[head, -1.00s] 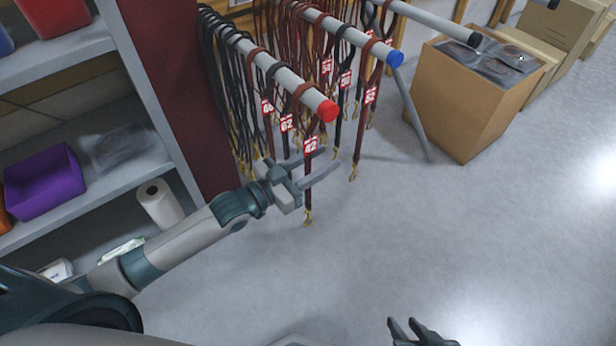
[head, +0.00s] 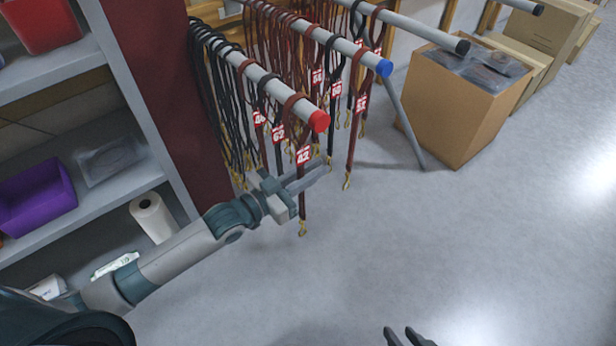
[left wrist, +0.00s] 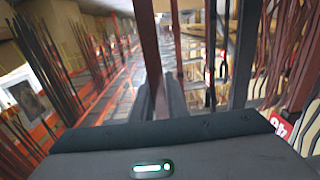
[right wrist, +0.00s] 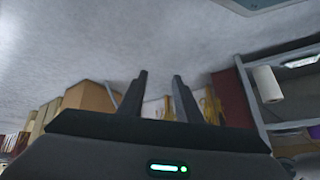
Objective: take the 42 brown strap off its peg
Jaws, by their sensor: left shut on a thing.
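The 42 brown strap (head: 302,196) hangs by its loop from the peg (head: 262,80) with the red tip, close to that tip. Its red tag reads 42, and its brass clip hangs below the fingers. My left gripper (head: 306,180) is shut on the 42 strap below the tag. In the left wrist view a brown strap (left wrist: 150,45) runs down to the fingers (left wrist: 160,92). My right gripper (head: 405,338) shows at the bottom edge of the head view. In the right wrist view it (right wrist: 160,90) is open and empty.
Straps tagged 62 (head: 278,133) and several others hang behind on the same peg. A blue-tipped peg (head: 345,48) with more straps is to the right. A shelf (head: 110,190) stands at left, a cardboard box (head: 450,110) at right. The front floor is clear.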

